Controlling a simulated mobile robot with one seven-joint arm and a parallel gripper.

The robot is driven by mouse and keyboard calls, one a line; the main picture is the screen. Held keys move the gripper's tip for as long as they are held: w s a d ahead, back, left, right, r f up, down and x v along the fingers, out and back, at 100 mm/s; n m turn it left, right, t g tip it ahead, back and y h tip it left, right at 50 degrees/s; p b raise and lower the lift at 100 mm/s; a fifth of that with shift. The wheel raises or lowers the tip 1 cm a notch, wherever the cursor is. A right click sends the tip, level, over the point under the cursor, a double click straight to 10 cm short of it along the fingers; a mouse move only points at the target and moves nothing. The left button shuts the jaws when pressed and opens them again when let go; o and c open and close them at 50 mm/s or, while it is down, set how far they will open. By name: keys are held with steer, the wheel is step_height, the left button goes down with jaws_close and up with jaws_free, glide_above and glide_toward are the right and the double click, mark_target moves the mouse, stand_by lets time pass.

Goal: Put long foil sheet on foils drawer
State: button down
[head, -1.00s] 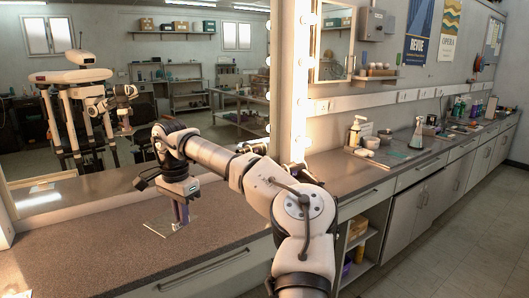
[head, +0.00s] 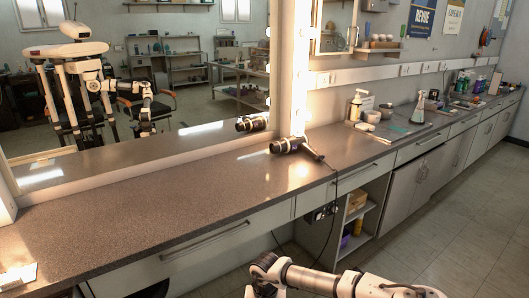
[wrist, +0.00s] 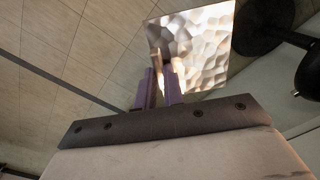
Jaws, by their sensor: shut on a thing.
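In the wrist view my gripper (wrist: 160,88) has its purple fingers shut on the edge of a shiny, crinkled foil sheet (wrist: 203,47). The sheet extends beyond the fingertips, above the tiled floor. In the head view only part of my arm shows at the bottom edge; the gripper and the held sheet are out of that view. Closed drawer fronts with bar handles run under the counter, one at the near left (head: 200,243) and one further right (head: 365,172). I cannot tell which is the foils drawer.
The speckled counter (head: 130,215) is mostly clear. A hair dryer (head: 290,146) lies on it, its cord hanging over the front. A pale flat item (head: 18,276) lies at the near left. Open shelves (head: 360,222) stand below. A dark round object (wrist: 262,22) is near the foil.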

steer(key=shift+s+a+f+n, duration=0.1)
steer(key=shift+s+f+n, duration=0.3)
steer(key=shift+s+f, duration=0.75)
steer(key=f, duration=0.1)
steer(key=w+f, duration=0.1)
steer(key=f, duration=0.1)
steer(key=w+f, duration=0.1)
steer(key=shift+f, duration=0.2)
steer(key=shift+s+a, duration=0.1)
